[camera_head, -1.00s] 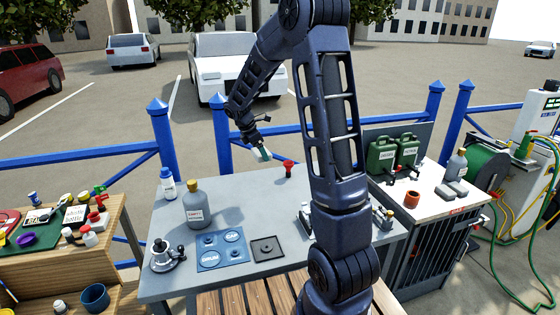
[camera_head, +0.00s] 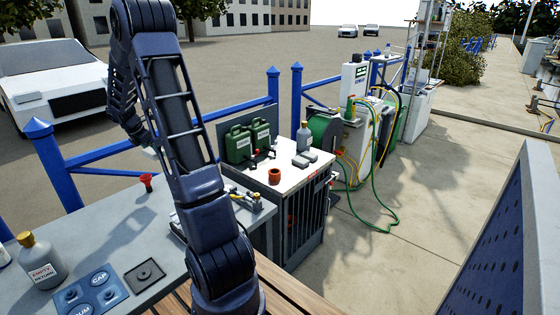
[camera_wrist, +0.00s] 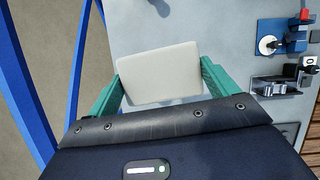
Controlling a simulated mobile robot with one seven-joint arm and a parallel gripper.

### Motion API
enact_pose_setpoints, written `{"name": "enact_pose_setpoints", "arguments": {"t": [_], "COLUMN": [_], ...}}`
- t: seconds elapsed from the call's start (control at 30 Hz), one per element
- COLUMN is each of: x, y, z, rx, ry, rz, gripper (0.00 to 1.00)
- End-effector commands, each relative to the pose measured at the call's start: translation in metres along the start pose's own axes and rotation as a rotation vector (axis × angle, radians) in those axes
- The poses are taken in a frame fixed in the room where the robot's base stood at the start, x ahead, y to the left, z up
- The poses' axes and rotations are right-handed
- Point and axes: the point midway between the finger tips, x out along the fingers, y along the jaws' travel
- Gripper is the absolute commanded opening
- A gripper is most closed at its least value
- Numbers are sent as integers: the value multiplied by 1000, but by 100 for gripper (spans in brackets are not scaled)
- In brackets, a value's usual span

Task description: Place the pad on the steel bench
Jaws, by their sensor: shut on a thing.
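The pad (camera_wrist: 158,75) is a pale, flat, rounded rectangle in the wrist view. My gripper (camera_wrist: 161,70) is shut on it, with a green finger against its left and right sides. The steel bench (camera_head: 112,222) is the grey table at lower left in the head view. Its grey top (camera_wrist: 225,40) also lies below and beyond the pad in the wrist view, near the bench edge. The pad appears held above the top; the exact gap is unclear. In the head view my arm largely hides the gripper and pad.
On the bench are a grey bottle (camera_head: 42,262), a blue mat (camera_head: 92,290), a dark square plate (camera_head: 144,274) and a red funnel-like piece (camera_head: 147,181). A white-topped cabinet (camera_head: 268,168) with green cans (camera_head: 238,143) stands to the right. A blue railing (camera_head: 105,155) runs behind.

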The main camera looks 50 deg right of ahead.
Motion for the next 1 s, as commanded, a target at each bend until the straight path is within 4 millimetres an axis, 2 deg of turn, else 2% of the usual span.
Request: {"name": "enact_pose_setpoints", "arguments": {"t": [0.03, 0.23, 0.47, 0.77, 1.0], "x": [10, 43, 82, 132, 170], "y": [0, -6, -24, -64, -110], "z": [20, 86, 162, 260, 333], "rx": [8, 14, 23, 33, 43], "ry": [0, 0, 1, 1, 0], "rz": [-2, -4, -8, -13, -17], "gripper": [64, 64, 64, 64, 64]}}
